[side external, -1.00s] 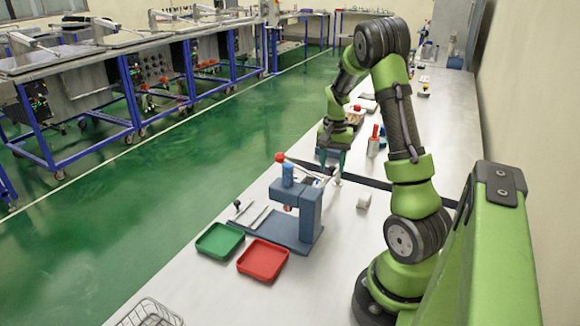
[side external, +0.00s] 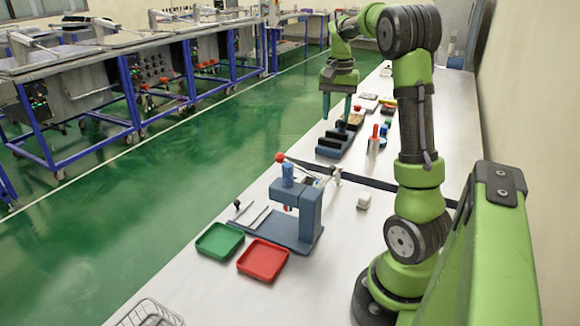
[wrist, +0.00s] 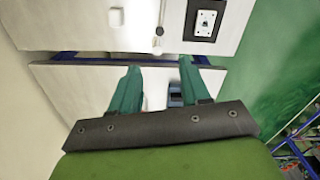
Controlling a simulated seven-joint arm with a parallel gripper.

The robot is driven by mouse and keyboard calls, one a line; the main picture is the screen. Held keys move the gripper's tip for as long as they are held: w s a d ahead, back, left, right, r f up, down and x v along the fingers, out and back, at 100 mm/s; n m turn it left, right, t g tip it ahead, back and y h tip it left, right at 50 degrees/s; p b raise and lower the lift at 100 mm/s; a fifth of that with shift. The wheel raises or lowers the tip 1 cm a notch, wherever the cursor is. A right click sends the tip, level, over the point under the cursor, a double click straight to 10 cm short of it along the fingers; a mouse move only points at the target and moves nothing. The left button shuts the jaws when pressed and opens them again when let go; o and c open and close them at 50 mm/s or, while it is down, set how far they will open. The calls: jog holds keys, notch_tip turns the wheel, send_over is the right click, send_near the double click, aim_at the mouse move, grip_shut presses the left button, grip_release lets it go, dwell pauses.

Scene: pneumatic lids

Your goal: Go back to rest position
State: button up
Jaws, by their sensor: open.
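My gripper (side external: 337,106) is raised above the far part of the bench in the side view, with its two teal fingers apart and nothing between them. In the wrist view the fingers of my gripper (wrist: 160,68) point away over the bench and the gap in it. The blue-grey press (side external: 297,205) with its red-knobbed lever stands on the near bench, well apart from my gripper. A small white block (side external: 364,201) lies to the right of the press.
A green tray (side external: 220,241) and a red tray (side external: 262,260) sit in front of the press. A wire basket (side external: 150,312) is at the near edge. A dark stepped holder (side external: 335,143) and a red-topped bottle (side external: 374,138) stand on the far bench. The air above the bench is clear.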

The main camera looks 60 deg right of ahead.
jog(key=shift+r, duration=0.55)
jog(key=w+a+f+n+t, duration=0.1)
jog(key=w+a+n+t, duration=0.15)
jog(key=a, duration=0.75)
jog(key=w+a+n+t, duration=0.1)
jog(key=a+n+t, duration=0.15)
jog(key=a, duration=0.65)
jog(key=s+a+n+t+y, duration=0.1)
jog(key=s+a+n, duration=0.2)
jog(key=a, duration=0.4)
jog(key=s+a+n+t+y, duration=0.1)
jog(key=s+a+n, duration=0.2)
jog(key=a, duration=0.5)
jog(key=shift+a+r, duration=0.25)
